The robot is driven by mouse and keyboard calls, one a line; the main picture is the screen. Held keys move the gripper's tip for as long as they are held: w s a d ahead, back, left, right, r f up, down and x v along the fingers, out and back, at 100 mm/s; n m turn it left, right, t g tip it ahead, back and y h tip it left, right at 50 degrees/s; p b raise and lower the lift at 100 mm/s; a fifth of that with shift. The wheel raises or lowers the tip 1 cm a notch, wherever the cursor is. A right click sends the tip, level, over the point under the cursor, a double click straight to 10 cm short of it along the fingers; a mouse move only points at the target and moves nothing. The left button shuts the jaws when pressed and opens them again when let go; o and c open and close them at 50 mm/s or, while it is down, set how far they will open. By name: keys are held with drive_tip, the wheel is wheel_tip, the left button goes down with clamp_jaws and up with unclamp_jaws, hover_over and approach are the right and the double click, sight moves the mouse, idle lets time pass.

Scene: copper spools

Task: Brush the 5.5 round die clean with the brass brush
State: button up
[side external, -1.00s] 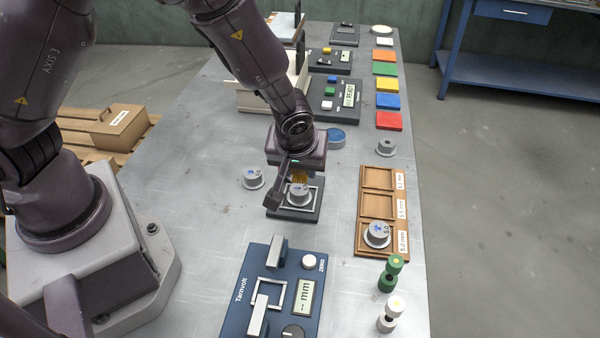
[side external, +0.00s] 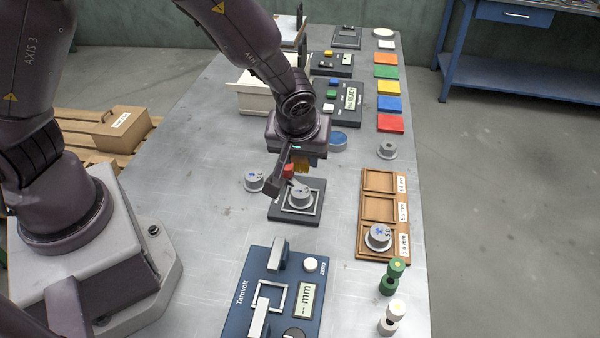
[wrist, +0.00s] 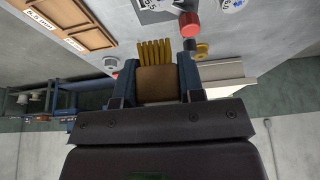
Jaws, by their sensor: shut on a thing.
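A grey round die (side external: 301,195) sits in the pale square frame of a dark pad (side external: 285,214); its marking is too small to read. My gripper (side external: 304,155) is above and behind it, shut on the brass brush. In the wrist view, the brush's brown block (wrist: 157,85) is between the jaws, with its golden bristles (wrist: 155,50) pointing out. The bristles also show in the side view (side external: 308,164), apart from the die. The die is partly cut off at the top of the wrist view (wrist: 154,4).
Another grey die (side external: 254,182) stands left of the pad. A wooden tray (side external: 361,212) at right holds a die (side external: 379,236) in its 5.0 mm compartment; its other compartments look empty. A blue gauge (side external: 251,290) is in front. A red piece (side external: 288,170) shows beside my gripper.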

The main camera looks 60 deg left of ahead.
hover_over(301, 194)
drive_tip(key=shift+s+d+f, duration=0.1)
drive_tip(key=shift+d+f, duration=0.05)
drive_tip(key=shift+f, duration=1.4)
drive_tip(key=shift+d+f, duration=0.15)
drive_tip(key=shift+f, duration=1.4)
drive_tip(key=shift+f, duration=1)
drive_tip(key=shift+a, duration=0.1)
drive_tip(key=shift+w+a+r, duration=0.1)
drive_tip(key=shift+w+a, duration=0.3)
drive_tip(key=shift+a, duration=0.45)
drive_tip(key=shift+w+a, duration=0.35)
drive_tip(key=shift+a, duration=0.5)
drive_tip(key=shift+s+d+f, duration=0.15)
drive_tip(key=shift+s+d, duration=0.15)
drive_tip(key=shift+d, duration=0.3)
drive_tip(key=shift+s+d+f, duration=0.15)
drive_tip(key=shift+s+d, duration=0.1)
drive_tip(key=shift+d, duration=0.3)
drive_tip(key=shift+s+d+f, duration=0.1)
drive_tip(key=shift+s+d, duration=0.3)
drive_tip(key=shift+d, duration=0.35)
drive_tip(key=shift+c, duration=0.7)
